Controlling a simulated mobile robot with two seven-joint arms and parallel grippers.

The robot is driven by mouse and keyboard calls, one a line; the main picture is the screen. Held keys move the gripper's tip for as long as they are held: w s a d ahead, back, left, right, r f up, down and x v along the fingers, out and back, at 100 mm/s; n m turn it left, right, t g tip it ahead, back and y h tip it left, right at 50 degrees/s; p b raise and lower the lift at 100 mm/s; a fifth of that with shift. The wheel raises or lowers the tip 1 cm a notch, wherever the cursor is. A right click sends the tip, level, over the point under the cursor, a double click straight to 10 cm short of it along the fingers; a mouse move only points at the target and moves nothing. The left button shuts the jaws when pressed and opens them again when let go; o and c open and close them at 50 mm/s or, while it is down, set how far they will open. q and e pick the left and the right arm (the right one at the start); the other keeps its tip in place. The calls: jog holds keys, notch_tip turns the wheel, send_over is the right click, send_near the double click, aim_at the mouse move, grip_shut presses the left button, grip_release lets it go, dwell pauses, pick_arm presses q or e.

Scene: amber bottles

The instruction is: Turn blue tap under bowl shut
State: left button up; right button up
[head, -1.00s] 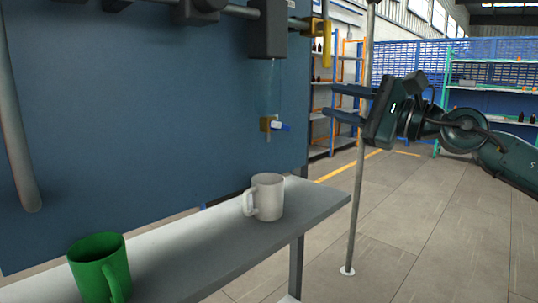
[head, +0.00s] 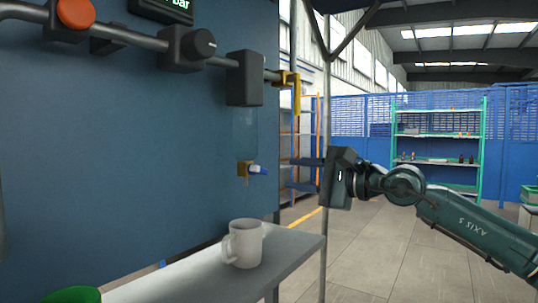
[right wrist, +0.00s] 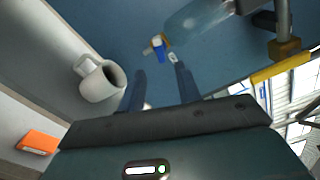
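The blue tap (head: 259,170) sticks out from the blue board below a clear, bowl-like vessel (head: 244,130). It has a brass body and a blue-and-white handle pointing right in the head view. My right gripper (head: 293,173) is just right of the tap, fingers pointing left towards it. In the right wrist view the two fingers (right wrist: 158,68) are apart with nothing between them. The tap (right wrist: 158,46) shows just beyond the fingertips, roughly in line with the gap, and the clear vessel (right wrist: 195,18) is above it. My left gripper is out of view.
A white mug (head: 243,243) stands on the grey shelf (head: 185,280) below the tap. A green mug (head: 72,295) is cut off at bottom left. A yellow bracket (head: 293,88) juts from the pipe above. A thin upright pole (head: 326,100) stands by my right arm.

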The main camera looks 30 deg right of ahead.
aim_at(263, 170)
jog(key=p+x, duration=0.3)
jog(key=x, duration=0.4)
jog(key=shift+w+a, duration=0.15)
jog(key=shift+w, duration=0.2)
jog(key=shift+c, duration=0.2)
grip_shut()
